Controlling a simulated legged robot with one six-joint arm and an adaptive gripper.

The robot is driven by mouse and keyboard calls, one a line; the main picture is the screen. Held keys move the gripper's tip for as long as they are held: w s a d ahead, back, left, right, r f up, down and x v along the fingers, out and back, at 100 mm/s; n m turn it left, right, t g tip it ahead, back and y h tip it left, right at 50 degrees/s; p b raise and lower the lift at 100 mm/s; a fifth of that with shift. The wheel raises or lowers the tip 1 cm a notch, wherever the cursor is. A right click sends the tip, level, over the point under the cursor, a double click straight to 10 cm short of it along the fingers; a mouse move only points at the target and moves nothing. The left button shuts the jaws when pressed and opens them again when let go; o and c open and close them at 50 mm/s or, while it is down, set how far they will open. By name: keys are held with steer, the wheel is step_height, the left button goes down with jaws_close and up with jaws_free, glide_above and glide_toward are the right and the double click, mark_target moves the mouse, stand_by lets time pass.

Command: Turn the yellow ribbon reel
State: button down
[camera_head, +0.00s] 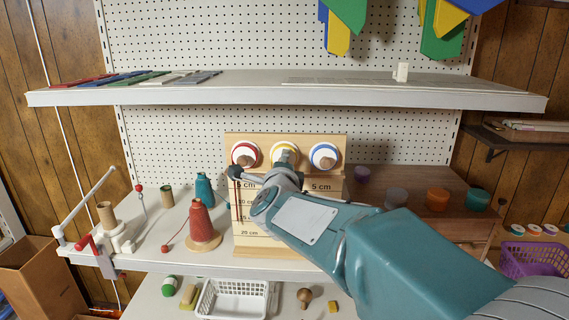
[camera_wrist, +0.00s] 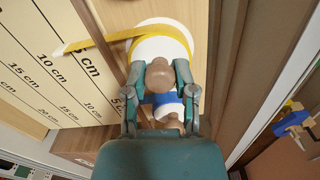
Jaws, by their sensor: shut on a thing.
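The yellow ribbon reel (camera_wrist: 178,32) is a white disc with a yellow band on a wooden board (camera_head: 232,141), between the red reel (camera_head: 245,153) and the blue reel (camera_head: 322,154). It also shows in the head view (camera_head: 279,147), partly behind my gripper. A round wooden knob (camera_wrist: 159,76) stands at its centre. My gripper (camera_wrist: 160,84) is shut on this knob, one finger on each side; it also shows in the head view (camera_head: 285,163). The yellow ribbon (camera_wrist: 85,42) runs off the reel over the centimetre scale, its end near the 10 cm marking.
A red thread cone (camera_head: 201,222) and a teal spool (camera_head: 204,188) stand left of the board on the shelf. A white upper shelf (camera_head: 280,98) spans above the reels.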

steer(key=n, duration=0.4)
steer(key=shift+a+f+n, duration=0.1)
steer(key=shift+f+n, duration=0.05)
steer(key=shift+n, duration=0.25)
steer(key=n, duration=0.5)
steer(key=shift+f, duration=0.1)
steer(key=n, duration=0.5)
steer(key=shift+f, duration=0.1)
steer(key=n, duration=0.4)
steer(key=shift+n, duration=0.4)
steer(key=c, duration=0.5)
jaws_free()
steer(key=shift+c, duration=0.2)
steer(key=shift+o, duration=0.7)
steer(key=shift+a, duration=0.1)
